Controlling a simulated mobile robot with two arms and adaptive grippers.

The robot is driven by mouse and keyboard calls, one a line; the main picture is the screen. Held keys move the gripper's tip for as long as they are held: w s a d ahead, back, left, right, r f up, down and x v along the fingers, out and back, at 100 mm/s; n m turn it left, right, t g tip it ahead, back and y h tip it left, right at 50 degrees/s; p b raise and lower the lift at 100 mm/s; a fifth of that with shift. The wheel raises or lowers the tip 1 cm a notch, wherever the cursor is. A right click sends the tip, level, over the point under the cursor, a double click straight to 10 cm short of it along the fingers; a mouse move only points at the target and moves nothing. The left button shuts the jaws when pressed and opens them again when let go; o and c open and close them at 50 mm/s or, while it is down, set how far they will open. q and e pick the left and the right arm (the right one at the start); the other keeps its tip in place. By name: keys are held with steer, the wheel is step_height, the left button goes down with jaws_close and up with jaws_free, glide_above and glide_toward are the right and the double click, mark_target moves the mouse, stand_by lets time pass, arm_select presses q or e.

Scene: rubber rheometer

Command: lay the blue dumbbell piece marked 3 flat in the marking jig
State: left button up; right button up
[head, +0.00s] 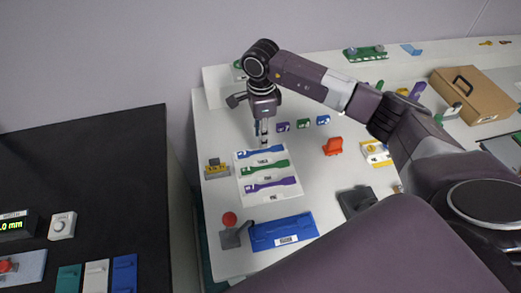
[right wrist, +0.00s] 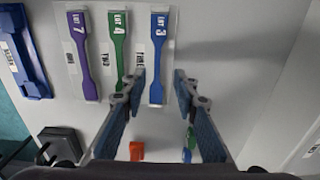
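The blue dumbbell piece (head: 266,151) lies flat on a white sheet, in the row farthest from me. In the right wrist view the blue dumbbell piece (right wrist: 158,58) shows "LOT 3" on one end. My right gripper (head: 264,140) points down over it. I cannot tell for sure which object is the marking jig; a blue labelled plate (head: 283,231) lies in front of the sheet. My left gripper is not in view.
The white sheet (head: 284,194) also holds a green dumbbell (head: 265,168) and a purple dumbbell (head: 270,185). An orange-red object (head: 333,146), a yellow-and-white item (head: 376,153) and a cardboard box (head: 475,95) are to the right.

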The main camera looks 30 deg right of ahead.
mark_target(260, 151)
steer(key=f, duration=0.1)
steer(key=f+p, duration=0.2)
steer(key=f, duration=0.1)
steer(key=shift+s+a, duration=0.2)
steer(key=shift+s, duration=0.05)
steer(key=shift+f, duration=0.35)
steer(key=shift+w, duration=0.1)
steer(key=shift+c, duration=0.7)
jaws_close()
